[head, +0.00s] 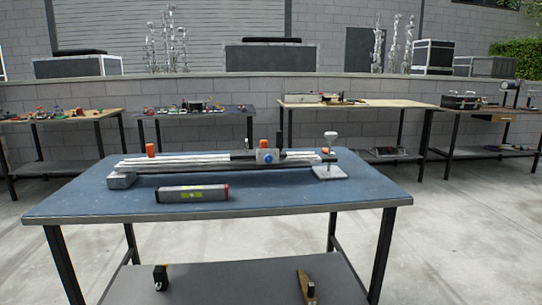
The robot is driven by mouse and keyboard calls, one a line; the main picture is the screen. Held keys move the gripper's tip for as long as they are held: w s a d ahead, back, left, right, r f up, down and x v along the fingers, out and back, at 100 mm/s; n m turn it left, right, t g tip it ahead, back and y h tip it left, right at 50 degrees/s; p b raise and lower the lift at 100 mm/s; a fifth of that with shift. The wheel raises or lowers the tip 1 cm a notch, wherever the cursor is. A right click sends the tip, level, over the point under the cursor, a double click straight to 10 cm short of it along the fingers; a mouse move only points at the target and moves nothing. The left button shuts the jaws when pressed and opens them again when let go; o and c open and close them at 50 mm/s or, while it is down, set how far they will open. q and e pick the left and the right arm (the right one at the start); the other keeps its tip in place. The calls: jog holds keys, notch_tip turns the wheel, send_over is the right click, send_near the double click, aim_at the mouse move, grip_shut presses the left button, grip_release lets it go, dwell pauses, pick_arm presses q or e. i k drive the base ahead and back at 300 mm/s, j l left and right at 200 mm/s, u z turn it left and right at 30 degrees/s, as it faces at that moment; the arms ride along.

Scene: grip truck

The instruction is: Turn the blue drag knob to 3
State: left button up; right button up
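The blue drag knob (268,158) is a small round blue disc on the front of a grey carriage block. The block sits on a long light rail device (190,163) that lies across the blue-topped table (300,201). The number the knob points to is too small to read. Neither my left gripper nor my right gripper shows in the head view.
A white-topped stand (330,155) is at the rail's right end. Orange pieces stand on the rail. Workbenches line the wall behind. The floor around the table is clear.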

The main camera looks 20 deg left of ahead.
aim_at(269, 158)
jog(key=i+l, duration=0.25)
jog(key=i, duration=0.2)
jog(key=i+l+u, duration=0.8)
